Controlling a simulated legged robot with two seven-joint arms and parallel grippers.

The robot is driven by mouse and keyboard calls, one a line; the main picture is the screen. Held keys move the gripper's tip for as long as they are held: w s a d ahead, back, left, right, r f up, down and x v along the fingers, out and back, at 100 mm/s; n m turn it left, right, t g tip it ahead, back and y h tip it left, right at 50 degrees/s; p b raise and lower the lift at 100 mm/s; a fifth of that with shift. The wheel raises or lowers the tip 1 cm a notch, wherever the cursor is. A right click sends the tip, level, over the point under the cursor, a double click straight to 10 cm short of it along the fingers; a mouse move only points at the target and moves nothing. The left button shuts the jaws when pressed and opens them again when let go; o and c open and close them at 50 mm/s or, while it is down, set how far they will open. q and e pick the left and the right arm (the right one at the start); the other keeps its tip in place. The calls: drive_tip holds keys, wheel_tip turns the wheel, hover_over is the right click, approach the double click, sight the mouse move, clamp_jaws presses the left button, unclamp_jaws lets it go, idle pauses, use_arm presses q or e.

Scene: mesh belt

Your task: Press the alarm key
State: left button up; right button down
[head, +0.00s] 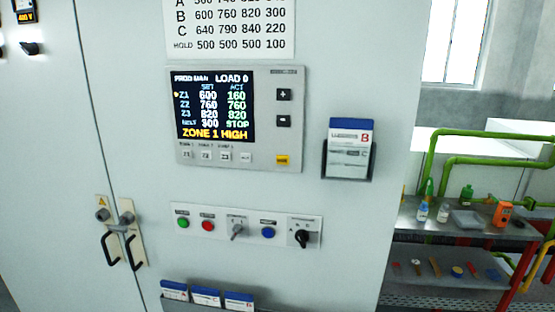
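A control panel (290,120) is set in a pale cabinet front. Its screen (214,104) reads "PROG MAN", "LOAD 0", zones Z1 to Z3 with set and actual values, belt "STOP", and "ZONE 1 HIGH" in yellow. Z1 shows 600 set and 160 actual. A yellow key (282,160) sits at the panel's lower right; its label is too small to read. A plus key (284,95) and a minus key (284,121) are above it. Several small grey keys (205,156) line up below the screen. I cannot tell by label which is the alarm key. Neither gripper shows.
Below is a switch strip (247,228) with green, red and blue buttons and rotary switches. A card holder (348,150) is right of the panel; another card rack (208,298) is below. Door handles (122,235) stick out at left. A shelf (460,220) with bottles and tools stands right.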

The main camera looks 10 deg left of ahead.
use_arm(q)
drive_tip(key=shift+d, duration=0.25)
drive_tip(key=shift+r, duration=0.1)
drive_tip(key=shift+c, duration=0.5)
